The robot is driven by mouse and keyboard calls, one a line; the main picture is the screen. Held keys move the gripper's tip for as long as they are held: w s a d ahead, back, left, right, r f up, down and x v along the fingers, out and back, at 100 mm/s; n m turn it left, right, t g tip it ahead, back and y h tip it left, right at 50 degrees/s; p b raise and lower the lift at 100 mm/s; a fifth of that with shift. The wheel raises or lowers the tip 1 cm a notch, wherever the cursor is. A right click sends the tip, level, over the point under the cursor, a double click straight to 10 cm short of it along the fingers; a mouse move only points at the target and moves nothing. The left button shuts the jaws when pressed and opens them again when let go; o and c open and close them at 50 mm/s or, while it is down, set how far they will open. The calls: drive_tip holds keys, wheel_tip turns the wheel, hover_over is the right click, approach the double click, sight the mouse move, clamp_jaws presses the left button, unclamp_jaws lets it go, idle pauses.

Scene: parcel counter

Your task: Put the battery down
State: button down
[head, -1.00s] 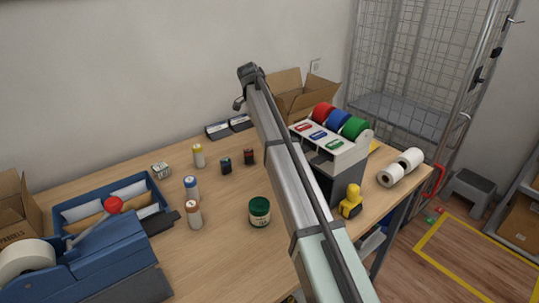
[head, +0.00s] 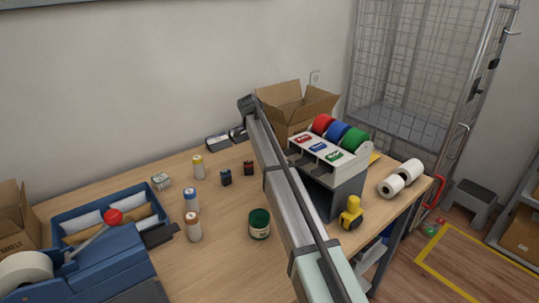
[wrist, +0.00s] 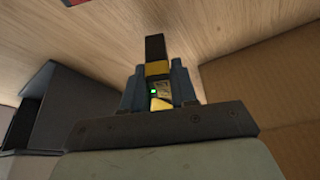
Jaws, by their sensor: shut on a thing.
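In the wrist view my gripper (wrist: 159,85) is shut on a dark battery (wrist: 155,48) with a yellow band. The battery sticks out past the blue-grey fingers over pale wood. A small green light shows between the fingers. In the head view my arm crosses the wooden counter (head: 120,190), and both gripper and battery are hidden from sight. Whether the battery touches the wood I cannot tell.
Brown cardboard fills the wrist view's right side (wrist: 265,110), and a dark grey box (wrist: 65,110) stands left. In the head view, an open carton (head: 297,105) and a tape dispenser (head: 338,185) stand right. Two small dark blocks, bottles and a green jar (head: 259,225) stand on the counter.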

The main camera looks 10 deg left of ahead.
drive_tip(key=shift+f, duration=1.35)
drive_tip(key=shift+f, duration=0.1)
drive_tip(key=c, duration=0.9)
unclamp_jaws()
drive_tip(key=v, duration=1.2)
drive_tip(key=shift+a, duration=0.1)
